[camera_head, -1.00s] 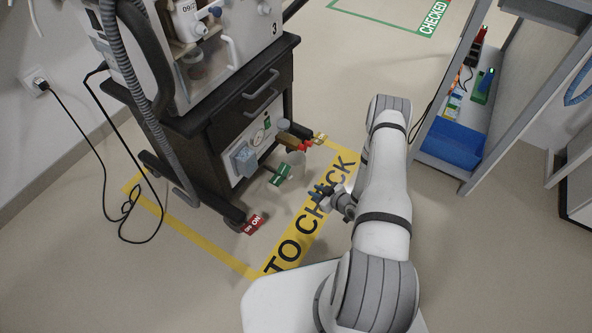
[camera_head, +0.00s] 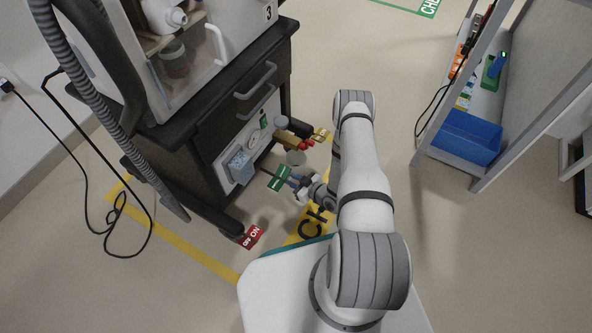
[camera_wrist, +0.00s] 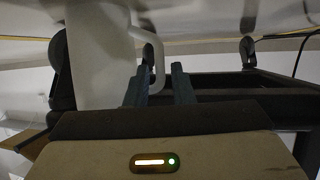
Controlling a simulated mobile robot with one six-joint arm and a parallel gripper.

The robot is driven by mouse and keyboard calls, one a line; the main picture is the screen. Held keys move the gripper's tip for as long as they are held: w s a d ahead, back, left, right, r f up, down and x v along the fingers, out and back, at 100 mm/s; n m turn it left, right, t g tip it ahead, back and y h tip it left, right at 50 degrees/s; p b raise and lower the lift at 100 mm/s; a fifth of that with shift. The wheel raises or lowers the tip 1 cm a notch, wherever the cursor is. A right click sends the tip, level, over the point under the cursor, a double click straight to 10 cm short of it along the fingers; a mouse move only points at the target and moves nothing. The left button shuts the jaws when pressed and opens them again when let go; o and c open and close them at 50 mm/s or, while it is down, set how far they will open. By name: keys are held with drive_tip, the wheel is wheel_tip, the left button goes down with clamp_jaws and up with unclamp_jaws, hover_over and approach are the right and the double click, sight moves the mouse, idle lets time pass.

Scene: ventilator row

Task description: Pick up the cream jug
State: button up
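The cream jug (camera_wrist: 98,60) fills the upper left of the wrist view, with its looped handle (camera_wrist: 158,62) facing right. In the head view only a small part of the jug (camera_head: 296,157) shows, low beside the ventilator cart. My gripper (camera_wrist: 160,72) is open. Its two dark fingers point toward the jug, and the handle's outer bar appears between them in the picture. I cannot tell whether they touch it. In the head view my gripper (camera_head: 298,187) is just in front of the jug, and the jug's lower part is hidden.
The ventilator cart (camera_head: 222,128) stands close to the left of my gripper. A green tag (camera_head: 279,178) and a red tag (camera_head: 250,236) show near it. A shelf rack with a blue bin (camera_head: 468,138) is at right.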

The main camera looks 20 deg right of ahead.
drive_tip(key=shift+x, duration=1.1)
clamp_jaws()
